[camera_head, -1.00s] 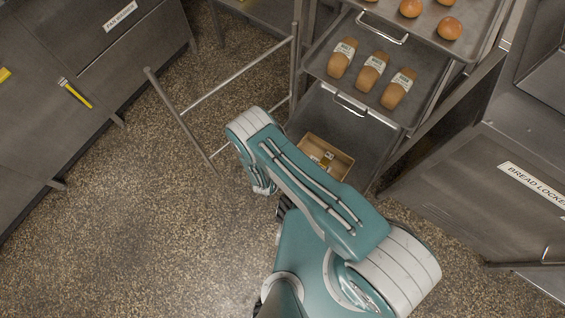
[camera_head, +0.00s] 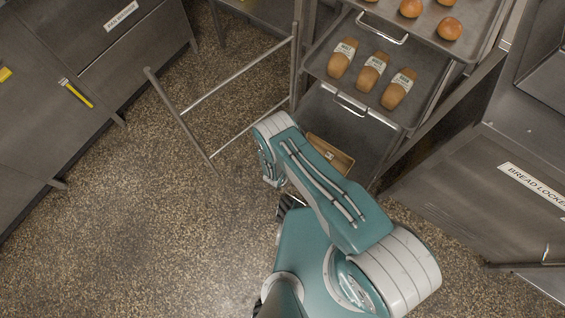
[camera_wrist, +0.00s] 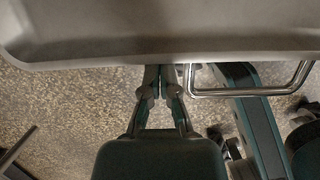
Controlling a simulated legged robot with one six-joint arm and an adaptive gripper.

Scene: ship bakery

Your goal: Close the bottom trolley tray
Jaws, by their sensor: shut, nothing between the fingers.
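The bottom trolley tray (camera_head: 365,133) sticks out of the trolley in the head view, below the tray of loaves. A tan box (camera_head: 331,152) lies in it, partly hidden by my arm. In the wrist view the grey tray (camera_wrist: 90,47) spans the top of the picture, with its metal handle (camera_wrist: 250,92) at right. My gripper (camera_wrist: 160,72) is shut and empty. Its fingertips are at the tray's front edge, left of the handle; I cannot tell whether they touch. In the head view my arm hides the gripper and the tray's near left part.
Above, a pulled-out tray (camera_head: 413,110) holds three labelled loaves (camera_head: 372,73), and a higher tray (camera_head: 474,40) holds round buns. A metal rail frame (camera_head: 182,122) stands open at left. The bread locker (camera_head: 480,190) is at right. The speckled floor at left is clear.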

